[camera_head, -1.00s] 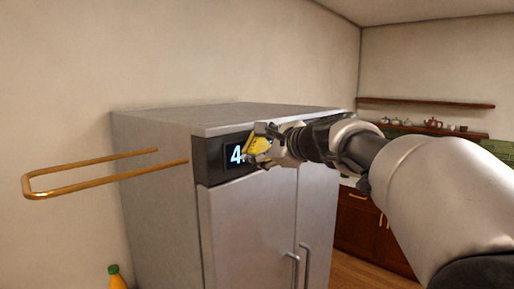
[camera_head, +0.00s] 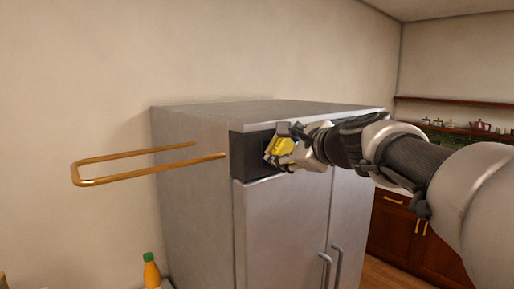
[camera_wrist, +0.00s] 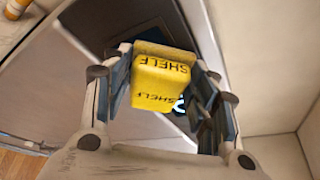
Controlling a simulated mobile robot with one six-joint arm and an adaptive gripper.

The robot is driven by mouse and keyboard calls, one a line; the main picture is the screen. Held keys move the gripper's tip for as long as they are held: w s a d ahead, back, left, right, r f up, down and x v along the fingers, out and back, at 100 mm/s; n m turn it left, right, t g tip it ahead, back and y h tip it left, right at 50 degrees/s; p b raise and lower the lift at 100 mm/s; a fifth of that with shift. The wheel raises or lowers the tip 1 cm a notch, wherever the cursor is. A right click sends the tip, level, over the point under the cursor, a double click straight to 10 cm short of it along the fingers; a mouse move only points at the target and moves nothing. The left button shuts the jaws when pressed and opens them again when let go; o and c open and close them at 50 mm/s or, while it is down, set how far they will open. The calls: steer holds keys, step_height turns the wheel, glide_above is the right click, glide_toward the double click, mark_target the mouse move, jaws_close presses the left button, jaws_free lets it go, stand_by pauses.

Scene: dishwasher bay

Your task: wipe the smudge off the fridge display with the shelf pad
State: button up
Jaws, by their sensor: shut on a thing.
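My gripper (camera_head: 280,142) is shut on the yellow shelf pad (camera_head: 284,147) at the dark panel of the fridge. In the wrist view the pad (camera_wrist: 160,88), lettered SHELF, sits between the two fingers. The fridge display (camera_head: 252,156) is a black panel at the top left of the steel front, and its lit digits are hidden behind the pad in the head view. A small pale-blue lit bit shows beside the pad in the wrist view. I cannot tell whether the pad touches the panel. No smudge can be made out.
The grey fridge (camera_head: 285,220) has upright door handles. A brass rail (camera_head: 150,165) juts out left of it. An orange bottle (camera_head: 151,272) with a green cap stands low at the left. Wooden cabinets (camera_head: 395,225) and a shelf with small pots are at the right.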

steer(key=s+d+b, duration=0.2)
steer(key=s+d, duration=0.1)
steer(key=s, duration=0.2)
steer(key=shift+d, duration=0.25)
steer(key=shift+w, duration=0.1)
steer(key=shift+s+d+b, duration=0.25)
steer(key=shift+s+d, duration=0.2)
steer(key=shift+s, duration=0.2)
steer(key=shift+s+d+b, duration=0.2)
steer(key=shift+s+d, duration=0.2)
steer(key=shift+s, duration=0.25)
